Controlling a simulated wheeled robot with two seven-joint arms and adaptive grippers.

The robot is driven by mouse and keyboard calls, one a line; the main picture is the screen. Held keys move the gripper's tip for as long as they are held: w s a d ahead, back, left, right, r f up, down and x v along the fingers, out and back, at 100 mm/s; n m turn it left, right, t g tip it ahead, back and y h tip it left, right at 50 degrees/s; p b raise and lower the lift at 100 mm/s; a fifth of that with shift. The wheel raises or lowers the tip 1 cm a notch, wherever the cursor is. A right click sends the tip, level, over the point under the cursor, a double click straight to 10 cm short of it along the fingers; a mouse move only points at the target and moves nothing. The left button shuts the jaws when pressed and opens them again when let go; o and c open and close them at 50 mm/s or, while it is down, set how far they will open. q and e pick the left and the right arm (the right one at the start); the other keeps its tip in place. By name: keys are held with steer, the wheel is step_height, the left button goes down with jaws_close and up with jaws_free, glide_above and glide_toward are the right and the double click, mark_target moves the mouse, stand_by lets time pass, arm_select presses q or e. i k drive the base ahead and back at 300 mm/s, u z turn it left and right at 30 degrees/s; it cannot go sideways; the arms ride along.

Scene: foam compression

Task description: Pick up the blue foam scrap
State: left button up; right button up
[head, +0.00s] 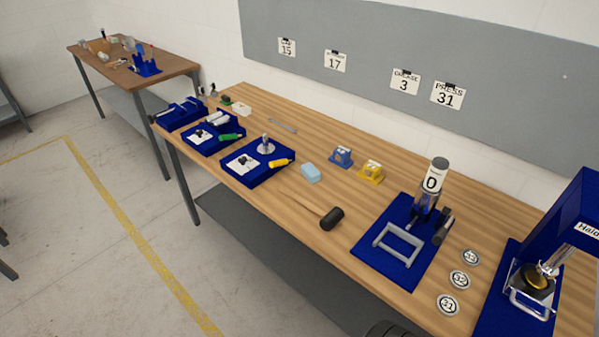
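A light blue foam scrap (311,172) lies on the wooden workbench (285,198), near the middle. It is a small rounded block. It sits between a blue tray on its left and small blue and yellow blocks on its right. Nothing touches it. Neither of my grippers shows in the head view.
Blue trays (254,178) with parts stand to the left. A black-headed mallet (332,219) lies in front of the foam. A blue block (341,157) and a yellow block (370,170) stand behind. A blue mat (378,262) with a metal frame and a blue press (575,215) are at right.

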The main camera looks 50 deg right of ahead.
mark_target(309, 170)
steer(key=u, duration=0.05)
steer(key=i, duration=4.05)
steer(key=z, duration=4.7)
